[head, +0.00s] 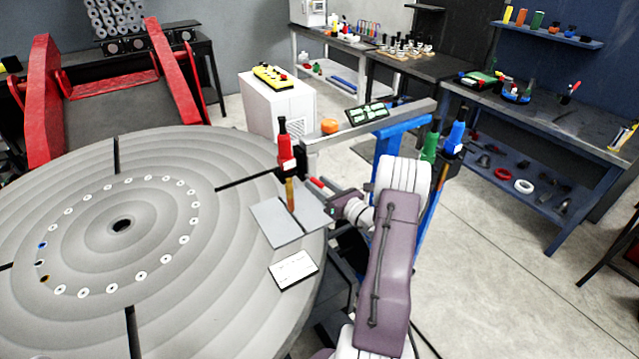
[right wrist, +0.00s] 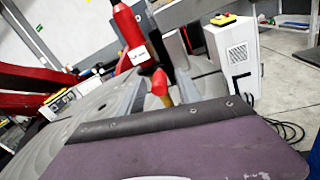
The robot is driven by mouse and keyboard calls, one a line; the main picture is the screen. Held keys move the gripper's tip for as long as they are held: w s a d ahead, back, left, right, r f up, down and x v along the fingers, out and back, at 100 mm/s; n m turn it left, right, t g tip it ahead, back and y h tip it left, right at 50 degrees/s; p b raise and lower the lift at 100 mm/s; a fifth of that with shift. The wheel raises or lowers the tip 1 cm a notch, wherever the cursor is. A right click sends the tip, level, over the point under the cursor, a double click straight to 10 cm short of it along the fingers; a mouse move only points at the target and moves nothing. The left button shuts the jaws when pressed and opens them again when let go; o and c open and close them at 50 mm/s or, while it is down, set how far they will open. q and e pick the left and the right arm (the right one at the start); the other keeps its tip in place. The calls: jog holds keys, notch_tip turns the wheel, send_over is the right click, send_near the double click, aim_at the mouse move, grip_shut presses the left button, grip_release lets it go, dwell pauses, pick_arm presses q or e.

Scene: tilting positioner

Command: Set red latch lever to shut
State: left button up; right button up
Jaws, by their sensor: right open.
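A red upright handle (head: 286,150) with a black top and a white label stands at the near end of a grey bar, at the turntable's right edge. My right gripper (head: 321,186) is open and empty, just right of the rod and below the red handle, apart from the handle. Its fingers are small and partly hidden by my wrist. My left gripper is out of view.
The big round turntable (head: 80,225) fills the left. A grey plate (head: 275,232) and a white card (head: 293,270) lie by its right edge. Green (head: 430,142) and blue (head: 456,131) handles stand on the blue frame. A white cabinet (head: 283,108) is behind.

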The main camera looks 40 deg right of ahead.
grip_shut()
dwell(1.4)
